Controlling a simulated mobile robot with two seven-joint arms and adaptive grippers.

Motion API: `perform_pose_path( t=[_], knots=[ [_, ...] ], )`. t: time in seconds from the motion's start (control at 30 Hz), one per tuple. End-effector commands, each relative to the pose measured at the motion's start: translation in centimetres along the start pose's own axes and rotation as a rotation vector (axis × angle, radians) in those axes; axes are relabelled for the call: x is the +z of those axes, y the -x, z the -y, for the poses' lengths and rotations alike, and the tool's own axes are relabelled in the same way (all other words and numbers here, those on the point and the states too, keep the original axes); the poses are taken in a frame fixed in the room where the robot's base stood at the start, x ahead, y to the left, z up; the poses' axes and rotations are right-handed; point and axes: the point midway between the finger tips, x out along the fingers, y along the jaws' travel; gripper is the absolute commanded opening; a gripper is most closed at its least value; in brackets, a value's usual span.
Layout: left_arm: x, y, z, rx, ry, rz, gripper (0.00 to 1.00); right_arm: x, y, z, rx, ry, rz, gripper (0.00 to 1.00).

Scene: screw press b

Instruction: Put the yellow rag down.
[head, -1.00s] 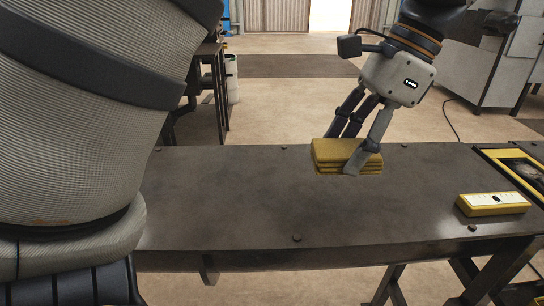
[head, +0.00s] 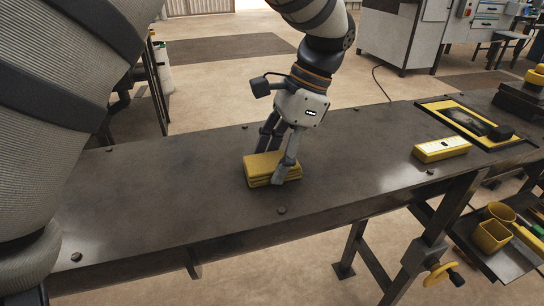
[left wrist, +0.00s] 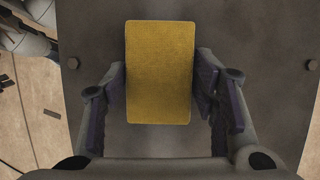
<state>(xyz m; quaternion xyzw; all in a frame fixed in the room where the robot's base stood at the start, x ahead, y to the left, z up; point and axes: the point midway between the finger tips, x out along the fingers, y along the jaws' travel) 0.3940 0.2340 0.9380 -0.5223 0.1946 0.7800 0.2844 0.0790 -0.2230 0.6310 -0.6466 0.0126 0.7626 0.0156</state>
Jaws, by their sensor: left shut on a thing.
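The yellow rag (head: 264,167) is a folded, layered block at the middle of the dark workbench (head: 150,205) in the head view. My left gripper (head: 272,170) reaches down onto it from above, with its fingers shut on the rag's two sides. In the left wrist view the rag (left wrist: 160,75) lies flat between the two fingers (left wrist: 160,90), over the bench top. The rag looks at or very near the bench surface; I cannot tell whether it touches. My right gripper is not in view.
Several dark bolt heads stud the bench top. A lower shelf with yellow cups (head: 490,236) is at the lower right. The bench left of the rag is clear.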

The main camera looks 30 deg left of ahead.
Motion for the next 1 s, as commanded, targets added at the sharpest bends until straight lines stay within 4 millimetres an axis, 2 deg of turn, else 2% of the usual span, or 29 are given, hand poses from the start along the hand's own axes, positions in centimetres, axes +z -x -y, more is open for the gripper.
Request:
perform_pose_path(
  t=[0.07,0.1,0.17,0.47,0.57,0.67,1.0],
  knots=[
    [0.0,-0.2,0.0,0.000,0.000,0.001,0.22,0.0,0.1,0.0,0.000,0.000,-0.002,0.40],
    [-0.1,-0.2,0.0,-0.001,0.000,0.000,0.60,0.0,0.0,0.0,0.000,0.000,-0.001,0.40],
    [-0.1,-0.2,0.0,0.000,0.000,0.001,0.73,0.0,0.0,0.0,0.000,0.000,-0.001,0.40],
    [0.0,-0.2,0.0,0.000,0.000,0.001,0.73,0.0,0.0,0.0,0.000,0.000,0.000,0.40],
    [0.0,0.4,0.0,0.000,0.000,0.001,0.73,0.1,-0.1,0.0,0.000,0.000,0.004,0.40],
    [-0.1,2.1,0.1,-0.002,-0.001,0.000,0.73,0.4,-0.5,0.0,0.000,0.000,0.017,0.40],
    [-0.3,10.1,0.1,0.001,-0.002,0.004,0.73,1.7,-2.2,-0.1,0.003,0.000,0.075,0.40]
  ],
)
